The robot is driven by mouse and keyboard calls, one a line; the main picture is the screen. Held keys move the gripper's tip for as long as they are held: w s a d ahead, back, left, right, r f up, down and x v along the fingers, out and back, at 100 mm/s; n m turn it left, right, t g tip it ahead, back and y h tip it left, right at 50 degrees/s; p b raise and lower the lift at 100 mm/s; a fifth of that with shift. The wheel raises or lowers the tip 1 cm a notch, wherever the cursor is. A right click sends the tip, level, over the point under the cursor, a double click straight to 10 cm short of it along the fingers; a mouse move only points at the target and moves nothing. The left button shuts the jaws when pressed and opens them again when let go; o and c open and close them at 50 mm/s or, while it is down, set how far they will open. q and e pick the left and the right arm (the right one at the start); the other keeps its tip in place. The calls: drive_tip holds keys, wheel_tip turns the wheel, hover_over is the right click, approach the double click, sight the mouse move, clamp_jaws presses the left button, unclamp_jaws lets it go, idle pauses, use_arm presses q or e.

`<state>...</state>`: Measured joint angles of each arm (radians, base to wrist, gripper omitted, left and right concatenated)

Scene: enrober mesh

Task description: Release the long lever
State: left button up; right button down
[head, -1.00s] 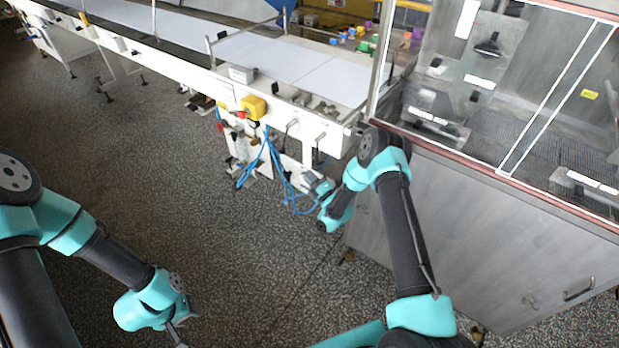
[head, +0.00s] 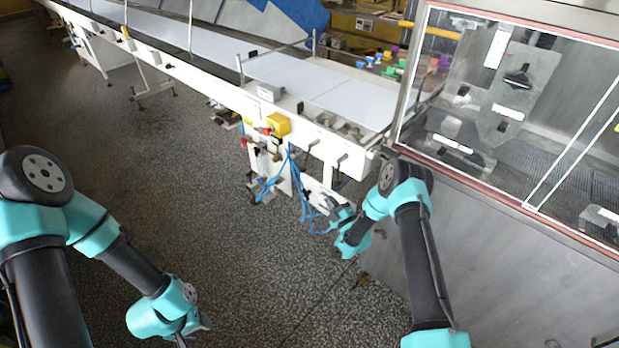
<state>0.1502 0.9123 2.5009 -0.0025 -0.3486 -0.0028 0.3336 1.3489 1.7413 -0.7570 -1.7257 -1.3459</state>
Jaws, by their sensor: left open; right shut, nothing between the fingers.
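I cannot pick out the long lever for certain. Two short dark-tipped handles stick out of the white conveyor frame's near side, a left handle (head: 313,144) and a right handle (head: 341,160). My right gripper (head: 335,209) is shut and empty, low beside the conveyor's end leg and below these handles. It is small in the view, and whether it touches anything there cannot be told. My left gripper (head: 196,333) is open and empty, over the floor at the bottom of the view, far from the conveyor and partly hidden by its own wrist.
Blue hoses (head: 303,198) hang close to my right gripper. A yellow box (head: 278,123) with a red button sits on the conveyor side. The speckled floor (head: 190,190) between the arms is clear.

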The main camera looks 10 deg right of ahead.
drive_tip(key=m+y, duration=0.1)
drive_tip(key=m, duration=0.2)
drive_tip(key=m+y, duration=0.1)
drive_tip(key=m, duration=0.6)
drive_tip(key=shift+w+a+r+t+y, duration=0.1)
drive_tip(key=shift+w+r+t+y, duration=0.1)
drive_tip(key=shift+w+t+y, duration=0.15)
approach(304, 169)
wheel_tip(304, 169, up, 4)
drive_tip(key=w, duration=0.2)
drive_tip(key=shift+w+a+f+y, duration=0.15)
drive_tip(key=shift+w+a+f, duration=0.05)
drive_tip(key=shift+w+a, duration=0.3)
drive_tip(key=shift+w+a+f+y, duration=0.1)
drive_tip(key=shift+w+a+f, duration=0.15)
drive_tip(key=shift+w+a, duration=0.25)
drive_tip(key=shift+w+a+f, duration=0.15)
drive_tip(key=shift+w+a, duration=0.05)
drive_tip(key=shift+w, duration=0.35)
drive_tip(key=shift+w, duration=0.1)
